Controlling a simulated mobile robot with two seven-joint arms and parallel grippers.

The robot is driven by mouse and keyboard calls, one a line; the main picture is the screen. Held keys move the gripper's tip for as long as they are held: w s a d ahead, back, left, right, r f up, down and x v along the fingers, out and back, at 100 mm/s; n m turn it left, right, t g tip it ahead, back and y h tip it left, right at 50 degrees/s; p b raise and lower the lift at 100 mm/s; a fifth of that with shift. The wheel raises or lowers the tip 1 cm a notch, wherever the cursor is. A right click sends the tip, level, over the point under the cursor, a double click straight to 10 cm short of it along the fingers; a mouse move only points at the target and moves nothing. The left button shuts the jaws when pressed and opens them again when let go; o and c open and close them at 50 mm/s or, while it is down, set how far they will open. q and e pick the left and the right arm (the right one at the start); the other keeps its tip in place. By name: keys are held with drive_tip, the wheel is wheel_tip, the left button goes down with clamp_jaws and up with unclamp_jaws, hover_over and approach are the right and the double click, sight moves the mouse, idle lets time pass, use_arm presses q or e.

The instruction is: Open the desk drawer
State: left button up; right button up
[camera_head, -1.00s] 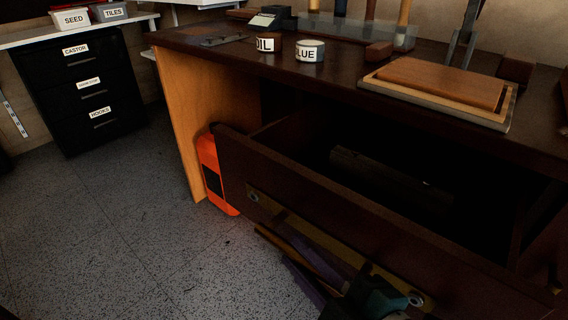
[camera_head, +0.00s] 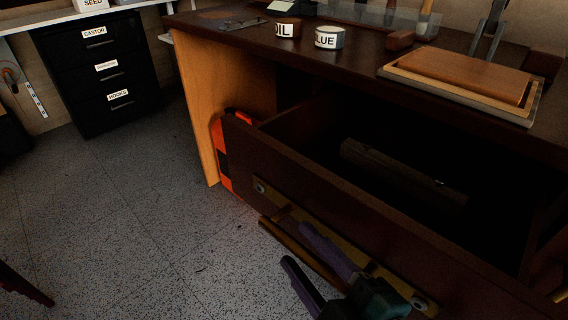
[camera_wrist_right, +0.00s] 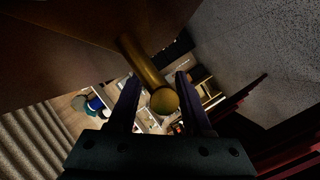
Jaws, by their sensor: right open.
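The dark wood desk drawer (camera_head: 330,195) stands pulled out from under the desk top. Its inside shows, with a long dark block (camera_head: 400,172) lying in it. A brass-coloured handle (camera_head: 278,234) with a backing plate runs along the drawer front. My right gripper (camera_head: 294,244) is open at the handle, its purple fingers pointing up and left. In the right wrist view the round-ended handle bar (camera_wrist_right: 162,100) lies between the two open fingers (camera_wrist_right: 158,92), with gaps visible on both sides. Contact cannot be told. My left gripper is not in view.
The desk top (camera_head: 350,60) holds two labelled tins (camera_head: 329,38) and a wooden board (camera_head: 460,75). An orange container (camera_head: 220,155) stands by the desk's side panel. A black drawer cabinet (camera_head: 95,70) is at the back left. Speckled floor (camera_head: 150,220) is clear at left.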

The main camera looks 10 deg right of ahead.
drive_tip(key=shift+s+d+r, duration=0.1)
drive_tip(key=shift+s, duration=0.15)
drive_tip(key=p+v, duration=0.3)
drive_tip(key=v, duration=0.6)
drive_tip(key=shift+s, duration=0.2)
drive_tip(key=shift+d, duration=0.1)
